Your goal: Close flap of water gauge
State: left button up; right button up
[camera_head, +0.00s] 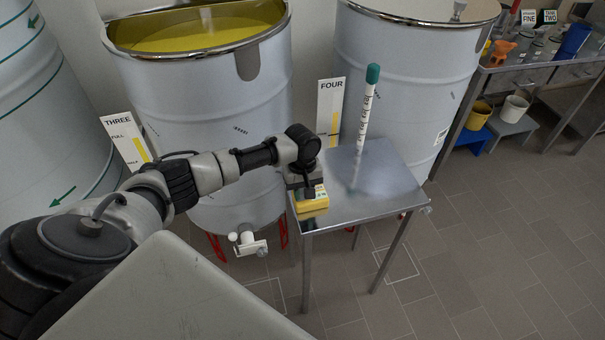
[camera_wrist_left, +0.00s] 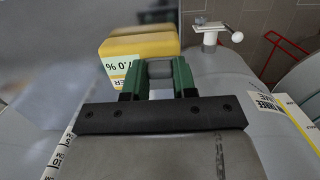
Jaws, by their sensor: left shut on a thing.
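The water gauge (camera_head: 311,202) is a small yellow box with a pale printed label, at the near left corner of the small steel table. In the left wrist view, the gauge (camera_wrist_left: 138,46) is just beyond the fingertips, and its label reads upside down. My left gripper (camera_head: 306,186) is at the gauge, pointing down. In its own view, its green fingers (camera_wrist_left: 160,78) are shut on a small grey piece (camera_wrist_left: 160,69), which seems to be the flap. The flap's hinge and exact angle are hidden. My right gripper is not in view.
A tall white marked tube with a green cap (camera_head: 373,74) stands on the steel table (camera_head: 385,190). Drums stand close behind, one holding yellow liquid (camera_head: 200,28). A white tap (camera_head: 247,243) juts out low at the left.

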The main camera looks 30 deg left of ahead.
pick_arm(q)
jog(key=shift+s+d+t+y+p, duration=0.15)
jog(key=shift+t+y+p, duration=0.2)
jog(key=shift+p, duration=0.35)
jog(key=shift+f+y, duration=0.25)
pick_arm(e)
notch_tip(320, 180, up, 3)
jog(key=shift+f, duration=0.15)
pick_arm(q)
jog(key=o, duration=0.9)
jog(key=shift+o, duration=0.2)
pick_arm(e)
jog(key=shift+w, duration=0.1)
pick_arm(q)
notch_tip(320, 180, up, 11)
jog(key=shift+b, duration=0.45)
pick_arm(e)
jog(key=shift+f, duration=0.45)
pick_arm(q)
jog(key=shift+d+f, duration=0.15)
